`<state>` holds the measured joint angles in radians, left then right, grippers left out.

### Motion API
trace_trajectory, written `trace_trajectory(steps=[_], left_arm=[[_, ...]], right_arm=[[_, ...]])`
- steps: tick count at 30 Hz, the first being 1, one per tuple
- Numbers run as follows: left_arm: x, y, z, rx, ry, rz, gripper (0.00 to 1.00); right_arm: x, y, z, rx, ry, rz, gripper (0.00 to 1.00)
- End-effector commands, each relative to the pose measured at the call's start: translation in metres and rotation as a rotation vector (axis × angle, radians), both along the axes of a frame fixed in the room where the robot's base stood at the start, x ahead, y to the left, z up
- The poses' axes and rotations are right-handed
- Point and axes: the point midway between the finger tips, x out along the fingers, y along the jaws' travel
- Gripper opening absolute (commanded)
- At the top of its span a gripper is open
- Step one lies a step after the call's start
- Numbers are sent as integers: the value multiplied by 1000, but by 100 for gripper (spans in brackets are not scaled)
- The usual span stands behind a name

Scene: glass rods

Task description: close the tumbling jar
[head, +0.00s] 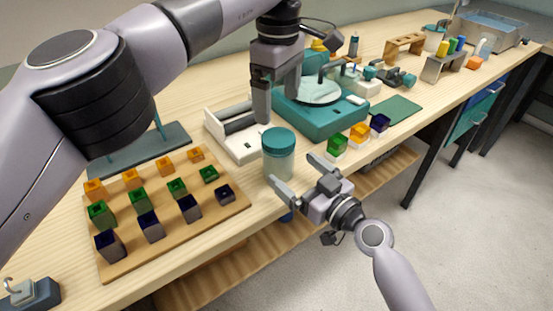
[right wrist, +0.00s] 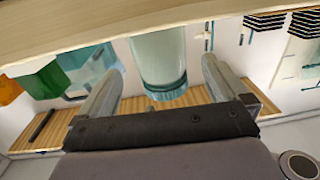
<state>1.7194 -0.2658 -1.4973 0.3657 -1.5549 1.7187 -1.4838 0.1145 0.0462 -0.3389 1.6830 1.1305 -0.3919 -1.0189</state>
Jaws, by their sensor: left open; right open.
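The tumbling jar is a clear glass jar (head: 279,166) with a teal lid (head: 279,139) on top. It stands upright near the front edge of the bench. My right gripper (head: 291,170) is open at the jar's front, its fingers on either side. In the right wrist view the jar (right wrist: 158,58) appears between the tips of my right gripper (right wrist: 160,68); contact cannot be told. My left gripper (head: 277,112) is open and points down just behind and above the lid. Whether the lid is fully seated cannot be told.
A wooden board (head: 227,207) with several coloured cups lies left of the jar. A white tray (head: 222,138) and a teal machine (head: 318,121) stand behind it. Green, orange and blue cubes (head: 359,134) sit to the right. The bench front edge is close.

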Motion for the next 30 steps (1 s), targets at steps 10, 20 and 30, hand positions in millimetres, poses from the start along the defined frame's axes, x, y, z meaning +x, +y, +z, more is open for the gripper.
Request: trace_trajectory(steps=[10, 20, 30], left_arm=[[0, -1, -1, -3, 1, 0, 95], [0, -1, -1, -4, 1, 1, 95], [0, -1, -1, -4, 0, 1, 95]], right_arm=[[4, 3, 0, 2, 1, 0, 100], [36, 29, 1, 4, 2, 0, 100], [54, 45, 0, 1, 1, 1, 100]])
